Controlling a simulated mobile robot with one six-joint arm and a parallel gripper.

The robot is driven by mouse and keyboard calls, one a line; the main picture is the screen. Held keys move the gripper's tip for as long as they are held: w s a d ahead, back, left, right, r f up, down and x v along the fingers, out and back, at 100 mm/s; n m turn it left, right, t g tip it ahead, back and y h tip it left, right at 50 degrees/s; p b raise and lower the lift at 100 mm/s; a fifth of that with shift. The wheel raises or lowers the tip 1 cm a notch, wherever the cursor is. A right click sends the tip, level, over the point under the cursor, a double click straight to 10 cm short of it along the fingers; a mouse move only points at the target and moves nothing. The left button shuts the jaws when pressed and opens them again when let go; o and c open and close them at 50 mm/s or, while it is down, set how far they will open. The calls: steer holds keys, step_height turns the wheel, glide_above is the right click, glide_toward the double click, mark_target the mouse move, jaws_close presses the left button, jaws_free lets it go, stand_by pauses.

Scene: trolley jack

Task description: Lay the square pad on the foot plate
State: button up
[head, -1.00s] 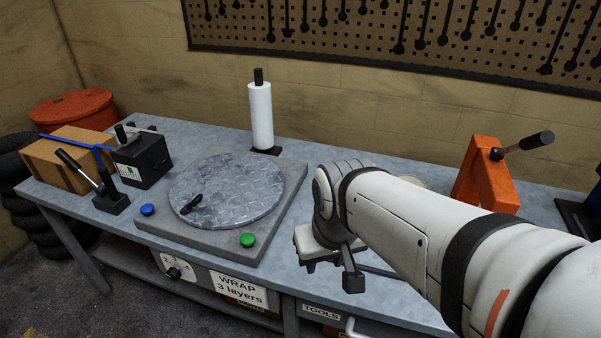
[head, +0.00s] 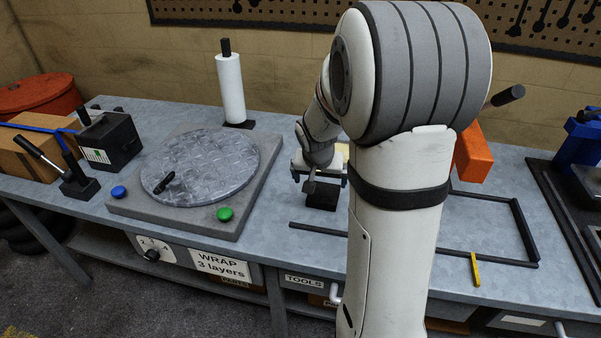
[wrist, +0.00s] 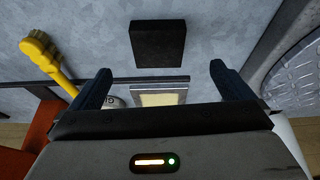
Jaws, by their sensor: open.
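A flat black square (wrist: 159,45), which looks like the pad, lies on the grey bench. In the head view the dark square (head: 321,197) is just below and in front of my gripper (head: 318,178). The black square is beyond the fingertips. A cream square in a grey frame (wrist: 160,97) shows between the fingers, partly hidden by the gripper body. I cannot tell whether it is the foot plate.
A turntable (head: 205,165) is left of my gripper, with a white roll (head: 231,90) behind it. An orange stand (head: 472,155) is to the right, partly behind my arm. A yellow-handled tool (wrist: 48,58) lies on the bench. A dark frame (head: 490,262) lies front right.

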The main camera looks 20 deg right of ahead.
mark_target(323, 192)
steer(key=shift+m, duration=0.4)
steer(key=w+d+f, duration=0.2)
steer(key=f, duration=0.1)
steer(key=shift+w+f, duration=0.25)
steer(key=x, duration=0.7)
steer(key=shift+f, duration=0.25)
steer(key=shift+c, duration=0.2)
steer(key=shift+r, duration=0.1)
steer(key=c, duration=1.1)
